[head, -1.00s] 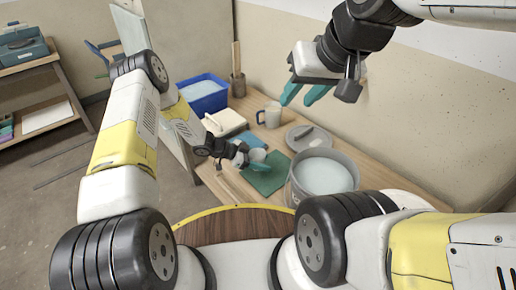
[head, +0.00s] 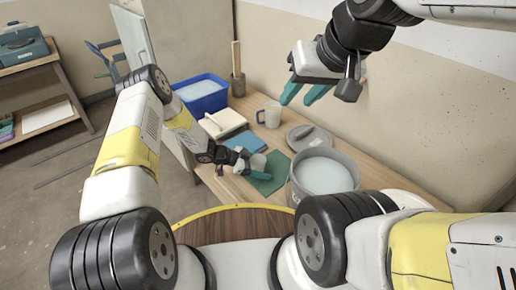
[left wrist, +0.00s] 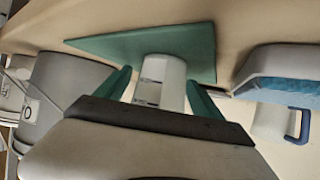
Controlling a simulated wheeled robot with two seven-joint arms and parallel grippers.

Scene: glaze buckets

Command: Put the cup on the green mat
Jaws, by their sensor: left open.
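The small pale cup (head: 258,161) is at the left part of the green mat (head: 272,184) on the bench. In the left wrist view the cup (left wrist: 160,78) shows between my two teal fingers, with the mat (left wrist: 195,42) behind it. My left gripper (head: 257,174) is open around the cup, one finger on each side. The cup's base is partly hidden, so I cannot tell whether it rests fully on the mat. My right gripper (head: 305,94) is open and empty, high above the back of the bench.
A grey bucket (head: 294,192) of pale liquid stands right of the mat, with a grey lid (head: 300,145) behind it.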

